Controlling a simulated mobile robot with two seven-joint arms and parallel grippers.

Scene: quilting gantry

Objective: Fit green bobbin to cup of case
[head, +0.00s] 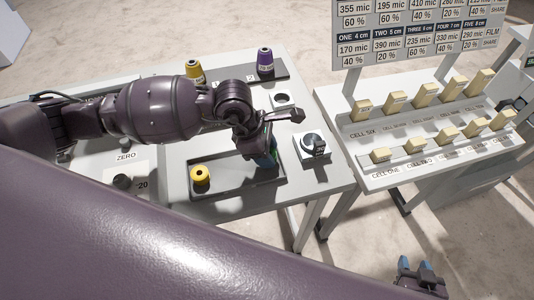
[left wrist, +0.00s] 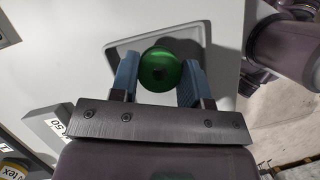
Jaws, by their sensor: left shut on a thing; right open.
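My left gripper (head: 266,158) is over the right part of a dark shallow tray (head: 238,187). In the left wrist view its blue fingers (left wrist: 159,82) are shut on the green bobbin (left wrist: 158,57), whose round face shows a dark centre hole. In the head view the arm mostly hides the bobbin. I cannot tell whether it touches the tray. A white square unit with a dark round fitting (head: 312,146) is right of the tray; I cannot tell if it is the case. My right gripper (head: 420,276) is open and empty at the bottom right, away from the table.
A yellow bobbin (head: 201,175) stands in the tray's left part. Yellow (head: 195,71) and purple (head: 265,61) thread cones stand at the back.

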